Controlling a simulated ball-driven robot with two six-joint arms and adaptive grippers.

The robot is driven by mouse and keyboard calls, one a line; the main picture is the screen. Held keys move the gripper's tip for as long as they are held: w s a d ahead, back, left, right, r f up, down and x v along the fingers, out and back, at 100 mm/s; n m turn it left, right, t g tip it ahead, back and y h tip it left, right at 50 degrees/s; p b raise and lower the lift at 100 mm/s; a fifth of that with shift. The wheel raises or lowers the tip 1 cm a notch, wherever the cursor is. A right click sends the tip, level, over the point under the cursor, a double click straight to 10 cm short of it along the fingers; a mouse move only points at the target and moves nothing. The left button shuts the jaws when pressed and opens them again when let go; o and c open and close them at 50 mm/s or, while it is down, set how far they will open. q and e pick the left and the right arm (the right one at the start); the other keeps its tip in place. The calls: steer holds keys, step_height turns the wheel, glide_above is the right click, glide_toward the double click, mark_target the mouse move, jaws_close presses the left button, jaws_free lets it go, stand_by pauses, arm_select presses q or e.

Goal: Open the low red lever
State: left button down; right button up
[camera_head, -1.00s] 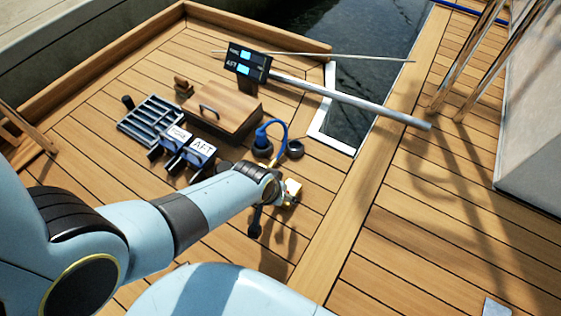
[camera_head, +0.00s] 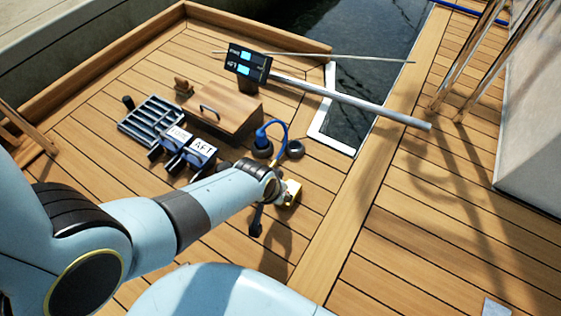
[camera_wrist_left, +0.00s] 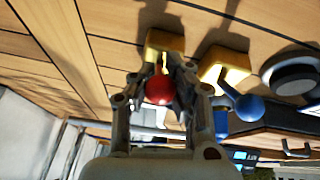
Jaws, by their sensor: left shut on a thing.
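The low red lever shows in the left wrist view as a round red knob (camera_wrist_left: 158,91) on a short stem by a yellow base (camera_wrist_left: 165,42). My left gripper (camera_wrist_left: 160,78) is shut on it, with a finger on either side of the knob. In the head view my left gripper (camera_head: 274,190) is low over the deck, and the red knob is hidden there. A yellow block (camera_head: 291,192) shows just beyond the gripper. Right of the red lever in the wrist view stands a blue-knobbed lever (camera_wrist_left: 247,106) on another yellow base (camera_wrist_left: 222,66).
A blue plug with a curved cable (camera_head: 262,138) and a black ring (camera_head: 295,149) are close behind the gripper. Planked deck right of the gripper is clear.

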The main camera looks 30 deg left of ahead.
arm_select(q)
steer(key=shift+w+r+g+p, duration=0.55)
steer(key=shift+w+g+p, duration=0.25)
steer(key=shift+g, duration=0.4)
steer(key=shift+w+g, duration=0.1)
steer(key=shift+g, duration=0.3)
arm_select(e)
steer(key=s+d+f+m+g+h, duration=0.1)
steer(key=s+f+g, duration=0.45)
steer(key=f, duration=0.45)
arm_select(q)
steer(key=shift+w, duration=0.2)
steer(key=shift+w+d+g+b, duration=0.1)
steer(key=shift+w+g+b, duration=0.2)
steer(key=shift+g+b, duration=0.55)
steer(key=shift+w+r+g+b, duration=0.1)
steer(key=shift+w+g+b, duration=0.25)
steer(key=shift+g, duration=0.6)
steer(key=shift+w+r, duration=0.1)
arm_select(e)
steer(key=w+r+t+y, duration=0.1)
steer(key=w+r+t, duration=0.2)
steer(key=r, duration=0.3)
steer(key=w+a+r+n+t+y, duration=0.1)
steer(key=w+r+t, duration=0.2)
steer(key=r, duration=0.4)
steer(key=shift+a+r+n+t, duration=0.25)
steer(key=shift+r+n+t, duration=0.05)
steer(key=shift+t, duration=0.35)
steer(key=shift+w, duration=0.1)
